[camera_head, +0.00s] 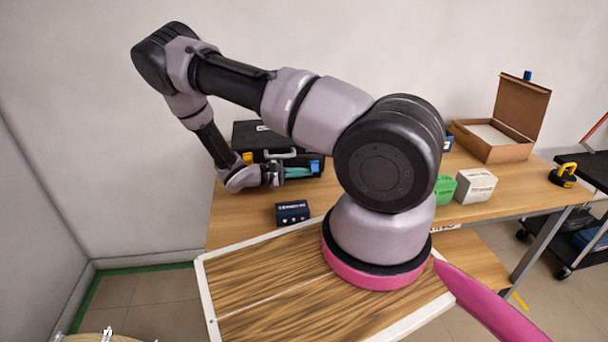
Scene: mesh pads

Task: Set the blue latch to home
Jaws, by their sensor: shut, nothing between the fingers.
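A black case (262,136) stands on the wooden table, with a grey handle (282,153) on its front. The blue latch (315,166) is at the right of the case front. A yellow latch (247,158) is at the left. My gripper (304,173), with teal fingers, is shut and empty in front of the case. It points right, and its tips are at or very near the blue latch. I cannot tell whether they touch. My wrist and gripper hide the lower front of the case. The latch's exact position is too small to read.
A dark blue box (292,212) sits on the table in front of the case. To the right are a green box (445,189), a white box (475,185) and an open cardboard box (497,147). A yellow-and-black object (563,176) lies near the table's right end.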

